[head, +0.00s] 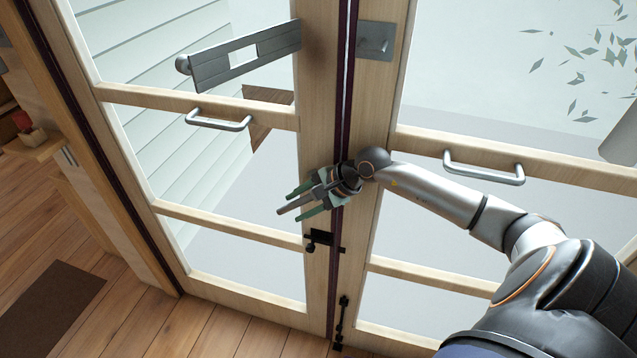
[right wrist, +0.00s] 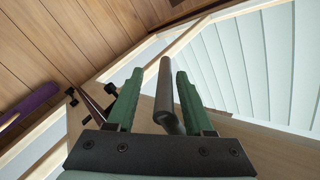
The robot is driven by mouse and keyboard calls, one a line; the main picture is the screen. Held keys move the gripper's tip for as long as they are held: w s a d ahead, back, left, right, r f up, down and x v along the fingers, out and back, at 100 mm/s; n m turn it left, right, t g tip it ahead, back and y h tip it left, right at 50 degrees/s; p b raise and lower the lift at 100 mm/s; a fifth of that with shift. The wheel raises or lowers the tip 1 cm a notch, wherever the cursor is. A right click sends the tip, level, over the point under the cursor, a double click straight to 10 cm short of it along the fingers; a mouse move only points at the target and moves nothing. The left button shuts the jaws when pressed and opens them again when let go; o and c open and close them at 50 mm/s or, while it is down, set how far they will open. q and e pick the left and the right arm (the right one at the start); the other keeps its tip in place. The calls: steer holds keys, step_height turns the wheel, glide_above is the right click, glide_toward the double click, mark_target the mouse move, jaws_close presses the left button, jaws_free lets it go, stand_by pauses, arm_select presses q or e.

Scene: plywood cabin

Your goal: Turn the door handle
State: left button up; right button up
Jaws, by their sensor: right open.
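The double door has pale wood frames (head: 372,112) and glass panes. A dark grey lever handle (head: 288,208) points left from near the meeting stiles, and its base is hidden by my right gripper (head: 298,203). My right gripper is open, with green fingers on either side of the lever. In the right wrist view the lever (right wrist: 165,85) lies between the open fingers (right wrist: 160,74), nearer the right finger. I cannot tell whether it touches that finger. The lever looks roughly level with the fingers' length. My left gripper is not in view.
Curved pull bars (head: 218,124) and (head: 484,174) sit on the left and right door rails. Black bolts (head: 320,238) sit below the gripper.

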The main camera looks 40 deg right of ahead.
steer(key=p+v, duration=0.3)
steer(key=v, duration=0.7)
steer(key=shift+s+p, duration=0.25)
steer(key=shift+p, duration=0.1)
steer(key=shift+r, duration=0.1)
